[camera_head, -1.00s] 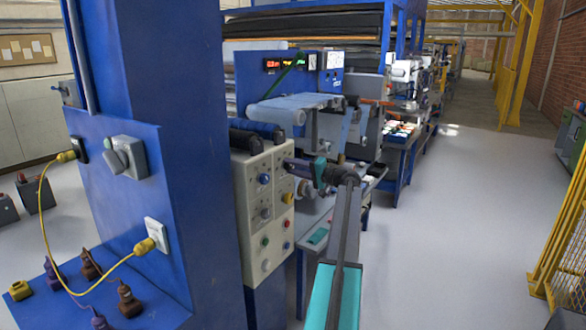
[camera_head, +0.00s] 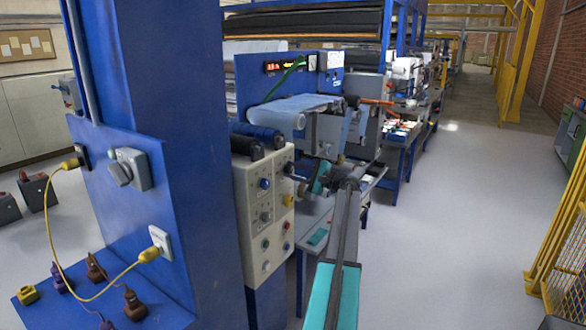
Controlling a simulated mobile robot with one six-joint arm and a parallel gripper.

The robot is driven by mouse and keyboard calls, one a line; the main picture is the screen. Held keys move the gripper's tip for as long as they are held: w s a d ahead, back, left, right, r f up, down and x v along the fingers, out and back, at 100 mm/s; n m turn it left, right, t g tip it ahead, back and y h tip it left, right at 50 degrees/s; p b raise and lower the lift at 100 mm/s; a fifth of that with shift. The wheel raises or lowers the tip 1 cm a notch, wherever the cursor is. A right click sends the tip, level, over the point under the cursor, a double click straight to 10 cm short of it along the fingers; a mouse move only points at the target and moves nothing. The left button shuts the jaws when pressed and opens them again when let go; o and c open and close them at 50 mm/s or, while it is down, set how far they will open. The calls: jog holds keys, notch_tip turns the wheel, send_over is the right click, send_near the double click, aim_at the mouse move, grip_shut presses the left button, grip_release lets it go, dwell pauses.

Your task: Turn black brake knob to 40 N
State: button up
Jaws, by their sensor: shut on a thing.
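The cream control panel (camera_head: 262,215) stands in the middle of the view with coloured knobs and buttons on its face. A small black knob (camera_head: 289,168) sits at its upper right edge. My gripper (camera_head: 297,180) reaches in from the right at this knob and is shut on it. The fingers are small and dark here, and they partly cover the knob. Its pointer and any scale marks cannot be read. My arm with a teal link (camera_head: 333,295) comes up from the bottom.
Two dark rollers (camera_head: 257,138) lie on top of the panel. A blue column (camera_head: 180,120) with a yellow cable (camera_head: 110,285) stands close at left. The floor to the right is clear up to a yellow fence (camera_head: 560,240).

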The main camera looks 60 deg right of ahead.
jog(key=shift+s+d+r+m+p, duration=0.15)
jog(key=shift+m+p, duration=0.3)
jog(key=shift+m, duration=0.55)
jog(key=o, duration=1)
jog(key=shift+o, duration=0.2)
jog(key=s+b, duration=0.2)
jog(key=s, duration=1.1)
jog(key=shift+s+b, duration=0.3)
jog(key=shift+b, duration=0.1)
